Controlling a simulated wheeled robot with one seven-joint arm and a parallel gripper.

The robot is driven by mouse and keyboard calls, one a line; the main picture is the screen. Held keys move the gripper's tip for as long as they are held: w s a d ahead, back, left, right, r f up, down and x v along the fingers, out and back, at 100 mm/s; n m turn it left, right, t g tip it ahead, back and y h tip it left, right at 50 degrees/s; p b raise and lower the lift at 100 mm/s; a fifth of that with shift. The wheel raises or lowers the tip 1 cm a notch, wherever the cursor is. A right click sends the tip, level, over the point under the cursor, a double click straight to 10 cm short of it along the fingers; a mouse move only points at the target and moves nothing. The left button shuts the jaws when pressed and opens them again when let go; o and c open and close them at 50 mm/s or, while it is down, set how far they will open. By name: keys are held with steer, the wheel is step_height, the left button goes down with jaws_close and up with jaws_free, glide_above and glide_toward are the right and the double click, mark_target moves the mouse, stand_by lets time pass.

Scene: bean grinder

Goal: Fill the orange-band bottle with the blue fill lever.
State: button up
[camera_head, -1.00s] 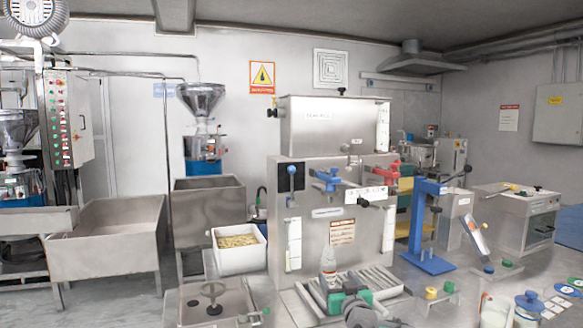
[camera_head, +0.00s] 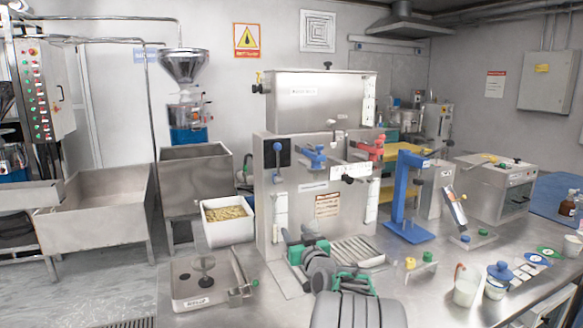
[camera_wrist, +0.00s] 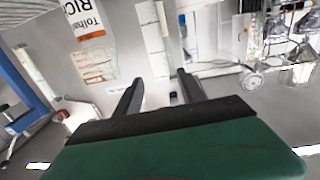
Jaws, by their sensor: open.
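The steel filling machine (camera_head: 345,110) stands on the bench with a blue lever (camera_head: 313,155) on the left of its front and a red lever (camera_head: 370,150) on the right. A blue-knobbed handle (camera_head: 277,158) sits on a black plate further left. My gripper (camera_head: 306,238) is low in front of the machine, over the left end of the slatted rack (camera_head: 357,251), below the blue lever. In the wrist view its two dark fingers (camera_wrist: 159,80) are apart with nothing evident held between them.
A blue stand (camera_head: 405,200) is right of the machine. A white bin of beans (camera_head: 227,220) is left, with a steel base plate (camera_head: 203,280) in front. Yellow and green knobs (camera_head: 420,260), a white cup (camera_head: 467,287) and a blue-lidded jar (camera_head: 498,275) occupy the right bench.

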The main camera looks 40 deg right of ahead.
mark_target(278, 148)
steer(key=w+a+r+n+t+p, duration=0.1)
steer(key=w+a+r+p, duration=0.15)
steer(key=r, duration=0.55)
steer(key=w+a+r+y+p, duration=0.1)
steer(key=w+a+r+p, duration=0.2)
steer(key=r, duration=0.6)
steer(key=w+a+r+n+t+p, duration=0.15)
steer(key=r+p, duration=0.25)
steer(key=r, duration=0.4)
steer(key=s+d+f+m+g+h+b, duration=0.1)
steer(key=d+m+g+h+b, duration=0.2)
steer(key=d+m, duration=0.35)
steer(key=shift+g, duration=0.25)
steer(key=p+x, duration=0.3)
steer(key=x, duration=0.2)
steer(key=shift+w+d+p, duration=0.15)
steer(key=shift+d+p, duration=0.05)
steer(key=shift+p, duration=0.2)
steer(key=shift+w+d+f, duration=0.2)
steer(key=shift+w+d, duration=0.1)
steer(key=shift+w, duration=0.15)
steer(key=shift+c, duration=0.4)
jaws_close()
